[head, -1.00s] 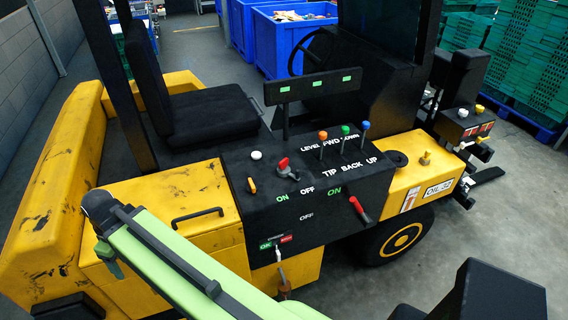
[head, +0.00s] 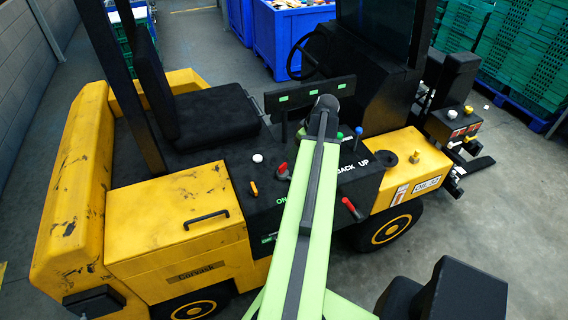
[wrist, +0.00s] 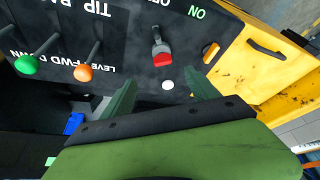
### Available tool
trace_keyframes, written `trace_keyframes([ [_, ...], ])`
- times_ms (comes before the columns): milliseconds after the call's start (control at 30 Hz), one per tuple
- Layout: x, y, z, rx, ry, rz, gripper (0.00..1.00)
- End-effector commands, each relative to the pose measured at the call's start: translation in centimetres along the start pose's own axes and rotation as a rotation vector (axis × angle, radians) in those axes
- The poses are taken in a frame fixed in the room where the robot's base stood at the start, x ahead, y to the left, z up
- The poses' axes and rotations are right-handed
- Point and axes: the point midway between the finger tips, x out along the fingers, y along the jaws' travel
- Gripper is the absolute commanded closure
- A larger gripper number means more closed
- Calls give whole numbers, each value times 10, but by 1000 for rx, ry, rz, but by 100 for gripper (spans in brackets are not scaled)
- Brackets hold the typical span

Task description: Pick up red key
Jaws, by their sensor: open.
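The red key (head: 282,168) sits on the black control panel (head: 262,205) in the head view, just left of my arm. The wrist view shows the red key (wrist: 163,58) upper centre, its red grip on a grey stem. My gripper (wrist: 160,82) is open in the wrist view. Its two green fingers are apart, with nothing held between them. The key appears beyond the fingertips; the exact distance is unclear. In the head view my fingers cannot be seen.
A white knob (wrist: 167,85) appears between the fingertips. A yellow switch (wrist: 210,53) is beside the key. Orange (wrist: 83,73) and green (wrist: 27,65) lever knobs stand to the left. A red-handled lever (head: 351,208) is right of my arm in the head view.

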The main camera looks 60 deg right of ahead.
Motion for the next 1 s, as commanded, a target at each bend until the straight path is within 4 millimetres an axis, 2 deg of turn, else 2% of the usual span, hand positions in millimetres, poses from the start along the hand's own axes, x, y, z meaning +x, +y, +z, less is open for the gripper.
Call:
trace_keyframes([
  [133,4,1,2,2,-1,1,31],
  [267,22,0,3,1,-1,0,31],
  [700,118,0,3,0,-1,0,31],
  [800,126,0,1,0,-1,0,31],
  [1000,129,-1,-1,0,-1,0,31],
])
